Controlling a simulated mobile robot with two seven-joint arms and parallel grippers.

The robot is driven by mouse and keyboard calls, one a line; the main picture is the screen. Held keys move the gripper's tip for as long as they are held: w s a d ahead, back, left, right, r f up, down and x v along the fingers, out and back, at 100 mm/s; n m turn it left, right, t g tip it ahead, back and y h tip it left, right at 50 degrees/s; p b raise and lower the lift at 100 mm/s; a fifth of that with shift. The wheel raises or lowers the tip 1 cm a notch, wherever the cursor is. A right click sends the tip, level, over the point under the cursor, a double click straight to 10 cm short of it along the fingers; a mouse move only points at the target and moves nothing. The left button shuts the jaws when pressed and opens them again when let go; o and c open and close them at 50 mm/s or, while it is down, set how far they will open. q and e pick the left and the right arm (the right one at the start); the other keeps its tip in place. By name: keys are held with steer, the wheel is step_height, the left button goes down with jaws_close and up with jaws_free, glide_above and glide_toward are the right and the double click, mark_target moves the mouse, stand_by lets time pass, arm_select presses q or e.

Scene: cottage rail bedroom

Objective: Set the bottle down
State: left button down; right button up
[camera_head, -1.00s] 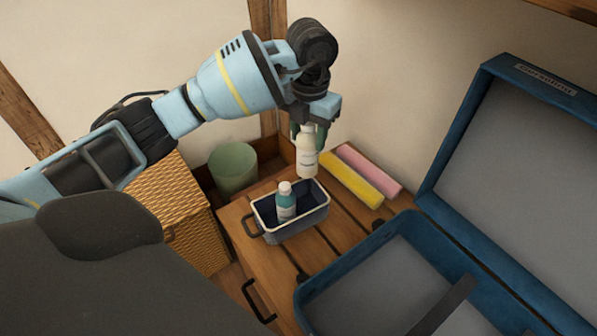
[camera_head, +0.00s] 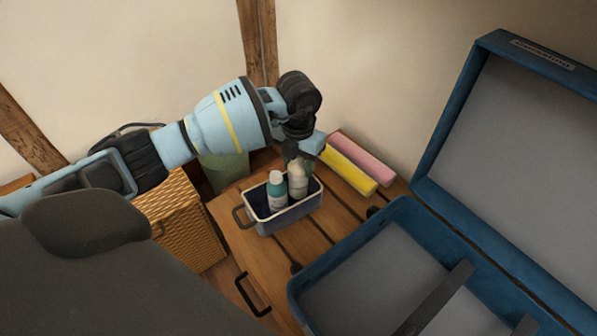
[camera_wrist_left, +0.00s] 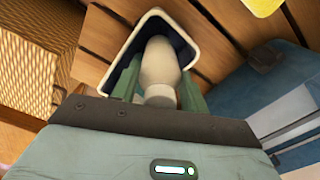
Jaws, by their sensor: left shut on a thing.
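A cream bottle (camera_head: 298,180) stands roughly upright inside a small dark-blue basket with a pale rim (camera_head: 284,218). My left gripper (camera_head: 297,158) is shut on it from above. In the left wrist view the bottle (camera_wrist_left: 160,65) lies between the fingers of my left gripper (camera_wrist_left: 158,85), with the basket's rim (camera_wrist_left: 190,45) around it. Whether the bottle's base touches the basket floor is hidden. A teal bottle with a white cap (camera_head: 277,192) stands beside it in the basket, to the left. My right gripper is not in view.
The basket stands on a slatted wooden table (camera_head: 335,215). Yellow (camera_head: 348,171) and pink (camera_head: 362,158) rolls lie behind it to the right. An open blue suitcase (camera_head: 400,255) is at the right. A wicker box (camera_head: 185,225) and green bin (camera_head: 224,170) are at the left.

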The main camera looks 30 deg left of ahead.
arm_select(q)
steer(key=shift+f, duration=1.7)
steer(key=shift+f+b, duration=0.15)
steer(key=shift+b, duration=0.15)
steer(key=c, duration=0.7)
jaws_free()
steer(key=shift+c, duration=0.2)
step_height(320, 180, up, 11)
steer(key=shift+f+p, duration=0.15)
steer(key=shift+p, duration=0.9)
steer(key=shift+r, duration=0.8)
